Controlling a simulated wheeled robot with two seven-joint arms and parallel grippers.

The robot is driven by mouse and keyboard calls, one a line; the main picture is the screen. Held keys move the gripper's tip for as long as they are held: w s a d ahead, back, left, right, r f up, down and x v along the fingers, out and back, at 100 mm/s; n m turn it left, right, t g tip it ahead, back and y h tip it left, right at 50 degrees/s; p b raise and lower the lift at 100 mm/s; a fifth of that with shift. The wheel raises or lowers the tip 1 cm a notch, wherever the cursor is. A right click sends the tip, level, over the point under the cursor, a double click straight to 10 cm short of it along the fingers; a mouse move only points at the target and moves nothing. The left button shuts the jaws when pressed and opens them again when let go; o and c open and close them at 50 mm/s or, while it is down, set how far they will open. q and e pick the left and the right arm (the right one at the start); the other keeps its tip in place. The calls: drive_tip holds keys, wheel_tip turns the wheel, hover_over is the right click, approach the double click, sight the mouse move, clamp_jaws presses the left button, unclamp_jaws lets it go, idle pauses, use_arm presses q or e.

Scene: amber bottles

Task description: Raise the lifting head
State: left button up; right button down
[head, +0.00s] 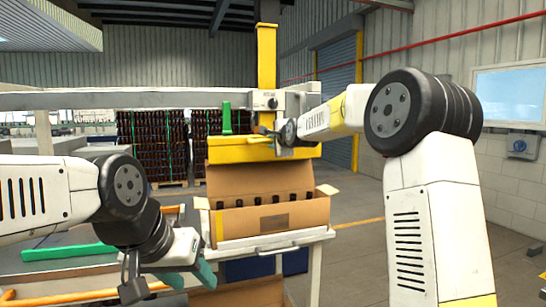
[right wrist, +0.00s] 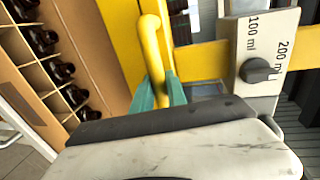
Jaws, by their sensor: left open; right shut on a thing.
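The yellow lifting head (head: 240,153) hangs just above and behind the open cardboard box in the head view, below a grey beam. My right gripper (head: 280,138) is at its right part. In the right wrist view its teal fingers (right wrist: 160,95) are shut around a yellow bar handle (right wrist: 151,45). The fingertips are partly hidden by the handle. The cardboard box (head: 228,227) holds several dark bottles (head: 265,200) in dividers; they also show in the right wrist view (right wrist: 62,73). My left gripper (head: 188,280) is open and empty, low at the left, in front of the box.
A yellow column (head: 266,55) rises behind the head. A grey dial box (right wrist: 262,60) marked 100 ml and 200 ml is beside the handle. A green lever (head: 227,117) stands on the left. Stacked bottle crates (head: 150,140) are behind.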

drive_tip(key=shift+r, duration=0.6)
drive_tip(key=c, duration=1.3)
unclamp_jaws()
drive_tip(key=shift+c, duration=0.2)
drive_tip(key=v, duration=0.7)
drive_tip(key=shift+s, duration=0.4)
drive_tip(key=shift+s+d, duration=0.1)
drive_tip(key=shift+d, duration=0.05)
